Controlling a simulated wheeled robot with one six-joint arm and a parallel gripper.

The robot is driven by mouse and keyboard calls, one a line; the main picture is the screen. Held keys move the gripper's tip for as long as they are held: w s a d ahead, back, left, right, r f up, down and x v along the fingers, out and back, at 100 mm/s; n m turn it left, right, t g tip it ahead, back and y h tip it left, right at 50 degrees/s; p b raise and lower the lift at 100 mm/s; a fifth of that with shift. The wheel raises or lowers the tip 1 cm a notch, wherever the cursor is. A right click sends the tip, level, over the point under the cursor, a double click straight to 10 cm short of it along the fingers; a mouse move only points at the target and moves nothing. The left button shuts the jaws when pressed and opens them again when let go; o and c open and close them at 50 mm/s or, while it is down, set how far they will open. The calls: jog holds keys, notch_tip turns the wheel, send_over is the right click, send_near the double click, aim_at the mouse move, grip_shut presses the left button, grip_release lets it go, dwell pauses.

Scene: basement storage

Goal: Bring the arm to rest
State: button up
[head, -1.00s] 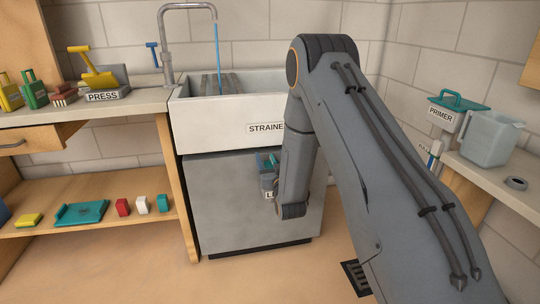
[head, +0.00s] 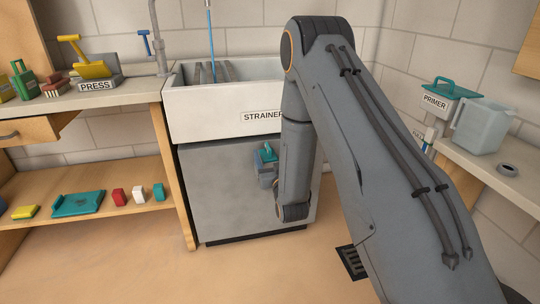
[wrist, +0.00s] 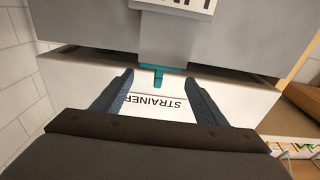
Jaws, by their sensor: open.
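My gripper (wrist: 162,90) is open in the wrist view, its two dark fingers apart with nothing held between them. Beyond the fingertips is a grey box (wrist: 180,40) with a teal part (wrist: 158,78) and a partly cut-off label. The box is in front of the sink cabinet. In the head view the same grey box (head: 266,178) shows just left of my arm's lower link, which partly covers it. My arm is bent, its forearm hanging down in front of the cabinet. My fingers are hidden in the head view.
The white sink marked STRAINER (head: 215,122) stands on a grey cabinet (head: 225,200). A shelf unit (head: 110,185) with several small items is on the left. On the right a counter (head: 470,165) bears a clear jug (head: 482,125), near the PRIMER box (head: 440,98). Floor at the front left is clear.

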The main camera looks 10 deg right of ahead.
jog(key=shift+w+r+g, duration=0.15)
jog(key=shift+r+g, duration=0.2)
jog(key=shift+g, duration=0.05)
jog(key=shift+r+g, duration=0.25)
jog(key=shift+g, duration=0.25)
jog(key=s+r+g, duration=0.2)
jog(key=s+g, duration=0.5)
jog(key=s, duration=0.9)
jog(key=s+r+g, duration=0.2)
jog(key=s+g, duration=0.5)
jog(key=s, duration=1)
jog(key=s+a+r+n+g, duration=0.3)
jog(key=s+a+r, duration=0.65)
jog(key=s, duration=0.25)
jog(key=d+r+m+p, duration=0.3)
jog(key=d+r+p, duration=0.6)
jog(key=p, duration=1)
jog(key=shift+w+d+r+p, duration=0.15)
jog(key=shift+d+r+p, duration=0.2)
jog(key=shift+r, duration=0.1)
